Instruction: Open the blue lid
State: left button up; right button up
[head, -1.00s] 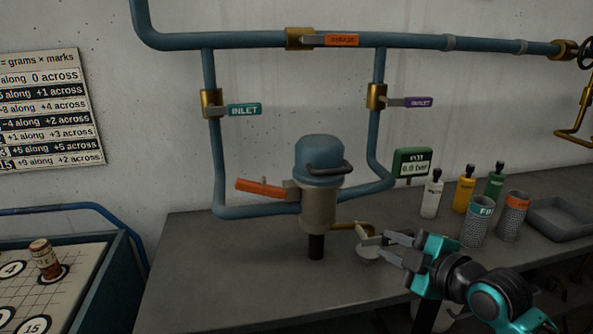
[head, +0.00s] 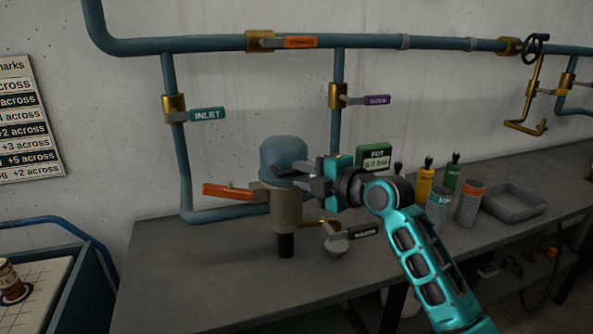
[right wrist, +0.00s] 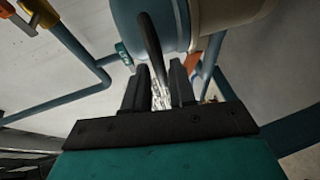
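The blue lid (head: 283,153) is a domed cap, sitting level on the beige strainer body (head: 285,205). It also fills the top of the right wrist view (right wrist: 178,22). Its dark bar handle (right wrist: 150,45) sticks out on the side facing my right gripper. My right gripper (head: 302,180) is at the lid's right side. In the right wrist view its two fingers (right wrist: 158,88) stand apart, with the handle between them and a gap visible. I cannot tell whether either finger touches it. My left gripper is not in view.
An orange lever (head: 228,191) sticks out left of the body. A waste valve handle (head: 364,233) sits below my right gripper. A green gauge display (head: 374,157), several bottles and mesh cylinders, and a grey tray (head: 514,203) stand to the right. The bench front (head: 190,290) is clear.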

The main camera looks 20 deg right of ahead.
aim_at(287, 162)
jog(key=shift+x, duration=1.3)
grip_shut()
